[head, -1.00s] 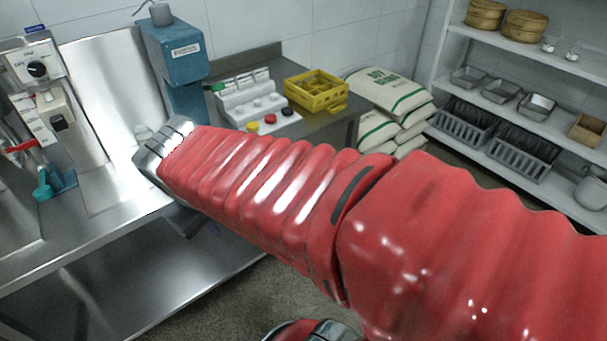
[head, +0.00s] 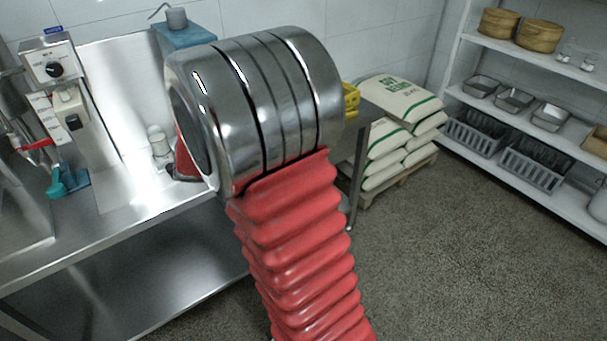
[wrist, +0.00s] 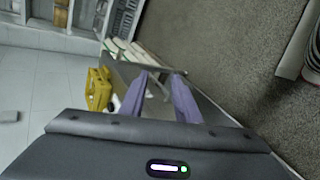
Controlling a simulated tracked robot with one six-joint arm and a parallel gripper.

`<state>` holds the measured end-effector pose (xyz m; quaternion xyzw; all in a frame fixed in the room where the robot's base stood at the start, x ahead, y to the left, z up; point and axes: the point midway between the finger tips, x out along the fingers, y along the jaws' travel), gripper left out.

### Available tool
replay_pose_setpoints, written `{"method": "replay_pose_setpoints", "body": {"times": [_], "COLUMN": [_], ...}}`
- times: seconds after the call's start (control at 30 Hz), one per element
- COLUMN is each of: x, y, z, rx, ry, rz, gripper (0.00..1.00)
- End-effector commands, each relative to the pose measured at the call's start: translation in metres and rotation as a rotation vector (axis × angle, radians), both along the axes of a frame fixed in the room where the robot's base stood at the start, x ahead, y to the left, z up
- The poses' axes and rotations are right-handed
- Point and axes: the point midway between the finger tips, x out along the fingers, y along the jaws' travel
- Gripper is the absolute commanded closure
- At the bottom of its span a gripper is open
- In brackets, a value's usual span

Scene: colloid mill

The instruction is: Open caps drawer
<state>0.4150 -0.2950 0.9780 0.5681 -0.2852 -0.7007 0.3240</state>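I cannot make out a caps drawer in either view. In the head view my arm covers most of the bench area to the right of the blue machine (head: 190,37), so the white rack with coloured caps is hidden there. My gripper (wrist: 159,76) shows in the wrist view as two purple fingers, apart, with nothing seen between them. They point along the edge of the steel bench, with a yellow crate (wrist: 98,88) to their left. In the head view the gripper itself is hidden behind my arm.
A steel bench (head: 110,240) with a control unit (head: 50,66) stands at the left. White sacks (head: 400,101) are stacked on a pallet right of my arm. Shelves (head: 515,106) with bins line the right. The floor (head: 450,260) between is clear.

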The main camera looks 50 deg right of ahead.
Motion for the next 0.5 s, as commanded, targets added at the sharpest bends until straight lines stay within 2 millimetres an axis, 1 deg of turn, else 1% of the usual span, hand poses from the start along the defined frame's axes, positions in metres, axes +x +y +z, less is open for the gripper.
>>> {"method": "replay_pose_setpoints", "body": {"times": [0.03,0.2,0.37,0.5], "x": [0.005,0.021,0.036,0.05], "y": [-0.01,-0.041,-0.067,-0.088], "z": [-0.009,-0.031,-0.057,-0.083], "rx": [-0.024,-0.113,-0.187,-0.246], "ry": [0.025,0.089,0.143,0.186], "rz": [0.006,0.04,0.081,0.127], "gripper": [0.71,0.71,0.71,0.71]}}
